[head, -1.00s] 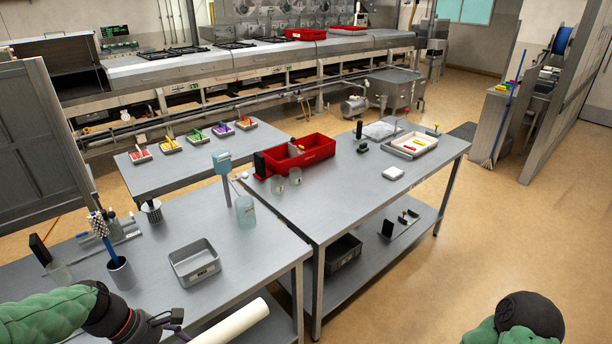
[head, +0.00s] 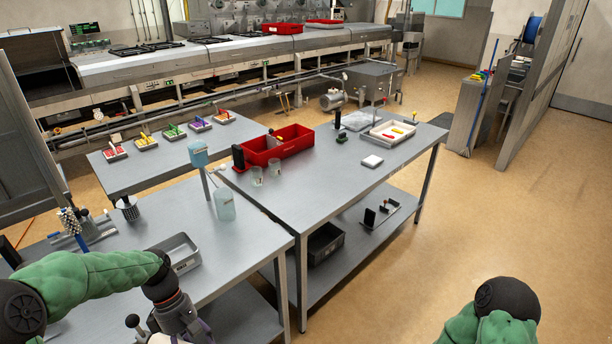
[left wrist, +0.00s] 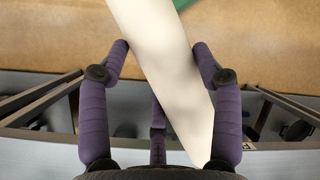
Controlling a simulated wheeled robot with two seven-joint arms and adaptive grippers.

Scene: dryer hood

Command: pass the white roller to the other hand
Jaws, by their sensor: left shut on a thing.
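The white roller (left wrist: 163,70) is a long, smooth, pale cylinder. In the left wrist view it runs slantwise between the purple fingers of my left gripper (left wrist: 160,48), which is shut on it. In the head view my left gripper (head: 182,326) is at the bottom edge, in front of the near table; only a sliver of white shows there and most of the roller is out of frame. My right arm shows at the bottom right as a green sleeve and black joint. The right gripper is not in view.
The right table (head: 330,188) carries a red bin (head: 282,152) and a white tray (head: 394,132). Open floor (head: 490,220) lies to the right.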

